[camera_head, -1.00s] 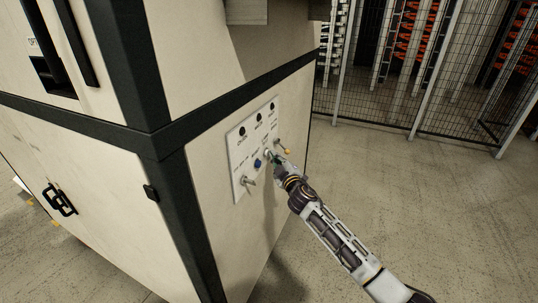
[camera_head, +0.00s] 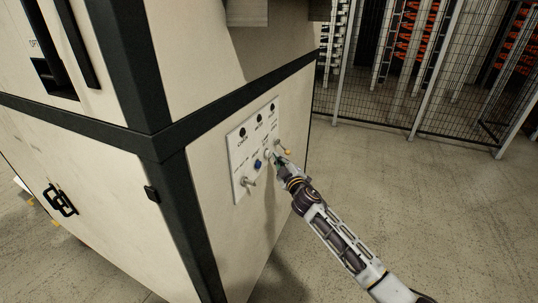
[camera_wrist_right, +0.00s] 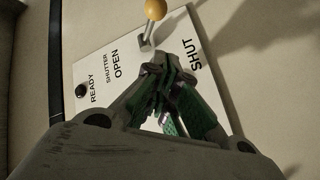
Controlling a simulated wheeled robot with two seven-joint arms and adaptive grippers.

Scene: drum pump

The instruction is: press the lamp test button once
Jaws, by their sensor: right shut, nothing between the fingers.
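A white control panel (camera_head: 236,166) is on the side of the cream cabinet. It carries a blue button (camera_head: 258,163), a pale round control (camera_head: 268,155) to its right, and a metal toggle (camera_head: 249,182) at the lower left. The button labels are too small to read in the head view, so I cannot tell which is the lamp test button. My right gripper (camera_head: 279,160) is shut and empty, its tips close to the panel's right part; contact cannot be told. In the right wrist view the green-padded fingers (camera_wrist_right: 158,72) meet in front of the panel, hiding part of it.
A lever with a yellow knob (camera_head: 288,152) sticks out just beside my right fingertips; its knob (camera_wrist_right: 155,9) also shows in the wrist view near lettering "SHUTTER OPEN" and "SHUT". Dark round lamps (camera_head: 259,117) line the panel's top. Open floor (camera_head: 400,190) and a mesh fence (camera_head: 400,70) lie right.

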